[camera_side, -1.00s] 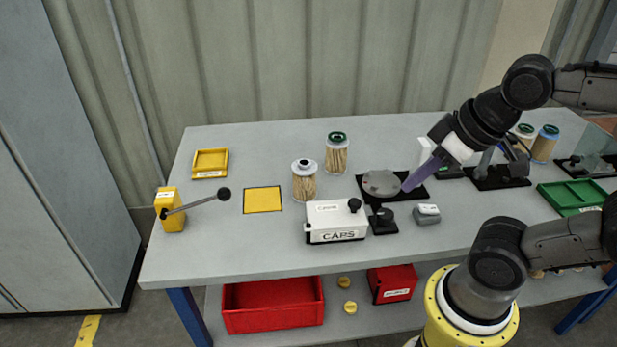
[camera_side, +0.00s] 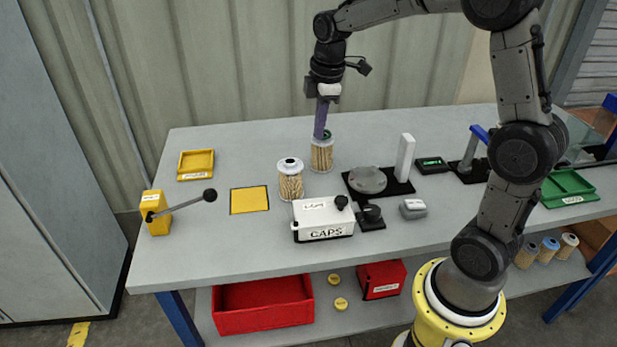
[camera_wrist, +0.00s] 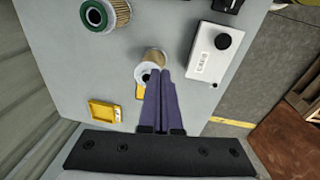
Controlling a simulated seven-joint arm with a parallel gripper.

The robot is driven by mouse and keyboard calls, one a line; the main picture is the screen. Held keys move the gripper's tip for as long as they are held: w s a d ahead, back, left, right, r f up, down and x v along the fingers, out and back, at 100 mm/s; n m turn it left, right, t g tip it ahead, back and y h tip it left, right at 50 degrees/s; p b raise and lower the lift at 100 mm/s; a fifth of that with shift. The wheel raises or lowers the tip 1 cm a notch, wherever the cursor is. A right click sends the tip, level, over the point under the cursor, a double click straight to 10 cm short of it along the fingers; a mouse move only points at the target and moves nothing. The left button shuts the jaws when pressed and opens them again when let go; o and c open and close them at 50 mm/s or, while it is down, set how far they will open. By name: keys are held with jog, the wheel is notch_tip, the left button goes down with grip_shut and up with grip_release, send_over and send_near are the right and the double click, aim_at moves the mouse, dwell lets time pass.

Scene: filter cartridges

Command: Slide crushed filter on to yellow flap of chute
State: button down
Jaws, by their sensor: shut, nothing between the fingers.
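The yellow flap (camera_side: 249,200) is a flat black-edged square on the bench, bare. A pleated filter with a pale cap (camera_side: 290,182) stands upright to its right; it also shows beyond my fingertips in the wrist view (camera_wrist: 154,57). A green-capped filter (camera_side: 322,157) stands behind it, at the upper left of the wrist view (camera_wrist: 106,12). I cannot tell that either is crushed. My gripper (camera_side: 320,135) has purple fingers, shut and empty. They overlap the green cap in the side view, but the wrist view shows them apart from that filter. The wrist view's fingers (camera_wrist: 161,75) partly hide the flap.
A yellow post with a ball-ended lever (camera_side: 158,212) stands left of the flap, its lever reaching towards it. A yellow tray (camera_side: 196,164) lies behind. The white CAPS box (camera_side: 322,217) and a black-based round plate (camera_side: 368,180) are to the right.

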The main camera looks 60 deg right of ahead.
aim_at(291, 178)
jog(key=shift+m+g, duration=0.5)
jog(key=shift+g, duration=0.3)
jog(key=d+f, duration=0.1)
jog(key=f, duration=0.4)
jog(key=d+f, duration=0.1)
jog(key=f, duration=0.5)
jog(key=d+f, duration=0.1)
jog(key=f, duration=0.4)
jog(key=shift+w+d+f, duration=0.15)
jog(key=shift+w+f, duration=0.05)
jog(key=shift+f, duration=0.05)
jog(key=shift+w+a, duration=0.85)
jog(key=shift+w, duration=0.1)
jog(key=shift+w+a, duration=0.5)
jog(key=shift+w, duration=0.05)
jog(key=shift+r, duration=0.1)
jog(key=w+a, duration=0.8)
jog(key=shift+w+a, duration=0.1)
jog(key=shift+w, duration=0.05)
